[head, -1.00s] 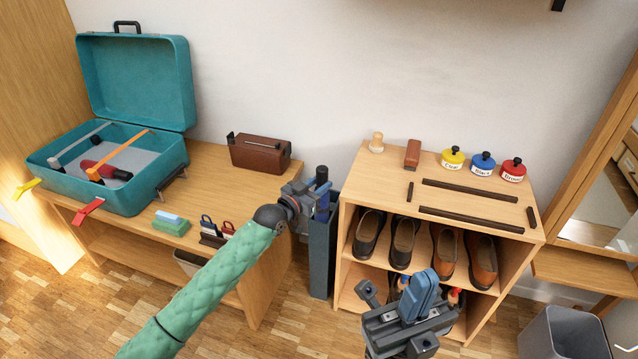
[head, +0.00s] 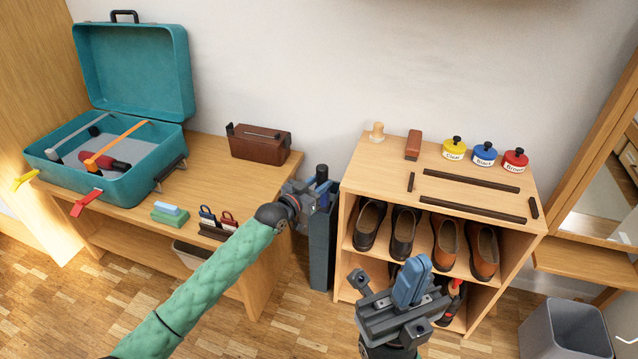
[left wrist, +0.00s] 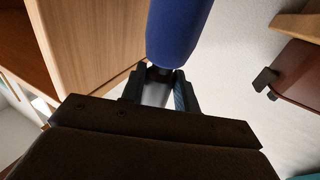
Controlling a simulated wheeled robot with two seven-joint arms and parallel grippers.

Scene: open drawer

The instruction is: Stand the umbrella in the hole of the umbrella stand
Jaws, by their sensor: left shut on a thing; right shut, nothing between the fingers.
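The umbrella shows in the head view as a dark upright handle (head: 322,172) above my left gripper. In the left wrist view its blue body (left wrist: 178,32) is at the fingers. My left gripper (head: 318,197) is shut on the umbrella, over the top of the umbrella stand (head: 321,255). The stand is a tall, narrow dark grey box on the floor between the bench and the shoe cabinet. My gripper hides the hole and the umbrella's lower end, so I cannot tell whether it is inside. My right gripper (head: 412,282) is shut and empty, in front of the shoe cabinet.
The shoe cabinet (head: 350,210) holds shoes, with polish tins and brushes on top. The bench (head: 215,165) carries an open teal suitcase (head: 130,195) and a brown box (head: 260,143). A grey bin (head: 565,335) stands at lower right.

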